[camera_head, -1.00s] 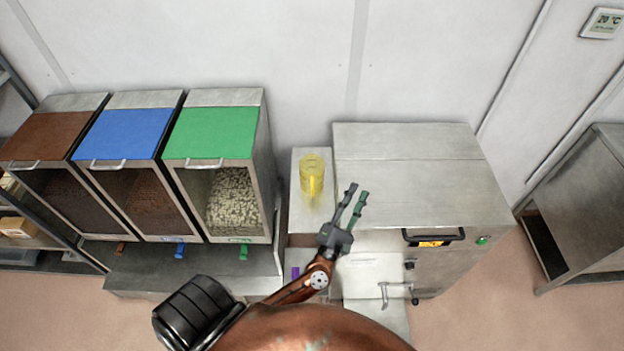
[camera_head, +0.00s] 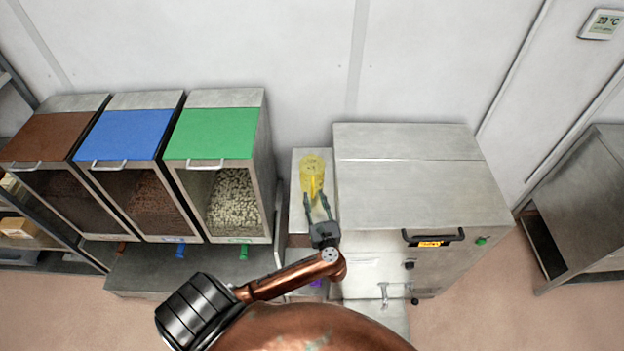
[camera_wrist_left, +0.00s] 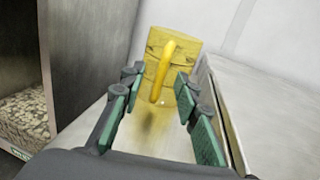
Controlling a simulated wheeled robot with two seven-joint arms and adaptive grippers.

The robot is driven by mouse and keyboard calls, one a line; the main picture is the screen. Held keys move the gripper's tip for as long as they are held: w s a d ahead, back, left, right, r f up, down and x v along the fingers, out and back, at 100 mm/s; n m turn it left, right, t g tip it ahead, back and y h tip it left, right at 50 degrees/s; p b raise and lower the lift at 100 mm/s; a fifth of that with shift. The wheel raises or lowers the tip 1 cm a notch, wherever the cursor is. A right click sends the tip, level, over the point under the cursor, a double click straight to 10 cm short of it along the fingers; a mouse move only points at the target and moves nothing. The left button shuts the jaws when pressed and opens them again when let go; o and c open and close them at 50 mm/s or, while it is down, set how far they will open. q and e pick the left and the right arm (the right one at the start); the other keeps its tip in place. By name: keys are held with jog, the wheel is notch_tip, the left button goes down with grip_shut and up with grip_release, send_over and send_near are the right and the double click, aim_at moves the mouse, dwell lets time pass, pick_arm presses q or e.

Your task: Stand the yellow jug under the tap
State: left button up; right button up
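The yellow jug (camera_head: 311,172) stands upright on a narrow steel shelf (camera_head: 304,228) between the green-lidded bin and the steel machine. In the left wrist view the jug (camera_wrist_left: 170,72) is straight ahead, with its handle (camera_wrist_left: 160,70) facing me. My left gripper (camera_head: 318,201) is open, its fingers pointing at the jug from the near side. In the left wrist view the fingers (camera_wrist_left: 158,98) are spread to either side of the handle's line, and nothing is gripped. My right gripper is not in view. I cannot make out which part is the tap.
Bins with brown, blue and green lids (camera_head: 210,134) stand left of the shelf, with small coloured levers below. The steel machine (camera_head: 420,190) with a black handle (camera_head: 433,237) borders it closely on the right. A white wall closes off the back.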

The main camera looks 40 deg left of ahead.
aim_at(313, 192)
pick_arm(q)
jog(key=x, duration=0.4)
jog(key=shift+d, duration=0.1)
jog(key=shift+c, duration=0.4)
grip_shut()
